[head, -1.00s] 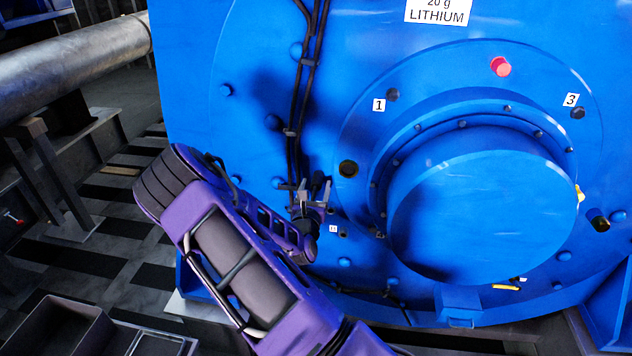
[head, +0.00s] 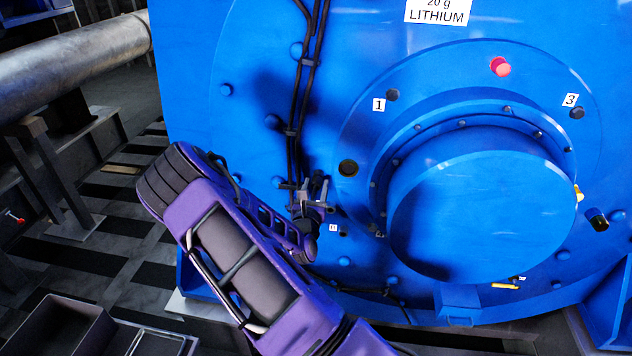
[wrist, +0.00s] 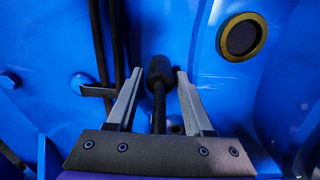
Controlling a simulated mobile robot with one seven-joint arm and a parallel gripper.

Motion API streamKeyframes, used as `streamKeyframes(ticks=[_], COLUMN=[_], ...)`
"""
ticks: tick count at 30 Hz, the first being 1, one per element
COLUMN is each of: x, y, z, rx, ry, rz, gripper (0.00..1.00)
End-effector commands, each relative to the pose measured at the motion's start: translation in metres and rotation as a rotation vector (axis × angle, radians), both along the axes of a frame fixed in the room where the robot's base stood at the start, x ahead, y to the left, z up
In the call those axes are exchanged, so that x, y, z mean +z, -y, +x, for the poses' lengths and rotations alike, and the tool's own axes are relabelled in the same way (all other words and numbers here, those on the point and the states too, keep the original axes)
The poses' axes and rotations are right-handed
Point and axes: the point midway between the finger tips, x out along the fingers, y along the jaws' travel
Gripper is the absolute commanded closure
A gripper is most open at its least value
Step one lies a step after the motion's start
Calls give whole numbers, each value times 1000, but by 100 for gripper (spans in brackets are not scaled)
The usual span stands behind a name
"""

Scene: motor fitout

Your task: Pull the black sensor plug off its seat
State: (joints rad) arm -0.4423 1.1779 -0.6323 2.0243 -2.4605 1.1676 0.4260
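The black sensor plug (wrist: 159,69) shows in the wrist view in front of the blue motor face, with a dark cable or stem (wrist: 159,110) running down from it toward my gripper. My gripper (wrist: 160,72) is open, with one grey finger on each side of the plug. A gap shows between the plug and each finger. Whether the fingertips reach as deep as the plug is hard to tell. In the head view my gripper (head: 314,190) is close to the motor face, left of the round hub, and the plug is not clearly seen there.
Black cables (head: 294,120) run down the blue motor face (head: 240,130) left of my gripper. A brass-rimmed hole (wrist: 241,37) is to its right. A small bracket (wrist: 92,88) sticks out at the left. The large hub (head: 485,215) protrudes at the right.

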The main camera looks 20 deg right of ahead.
Motion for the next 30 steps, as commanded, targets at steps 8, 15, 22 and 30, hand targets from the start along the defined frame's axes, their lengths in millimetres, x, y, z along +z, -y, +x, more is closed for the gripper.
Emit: streamKeyframes(ticks=[8,15,22,30], x=[0,0,0,0], y=[0,0,0,0], z=[0,0,0,0], rx=[0,0,0,0], ry=[0,0,0,0], rz=[0,0,0,0], gripper=[100,100,100,100])
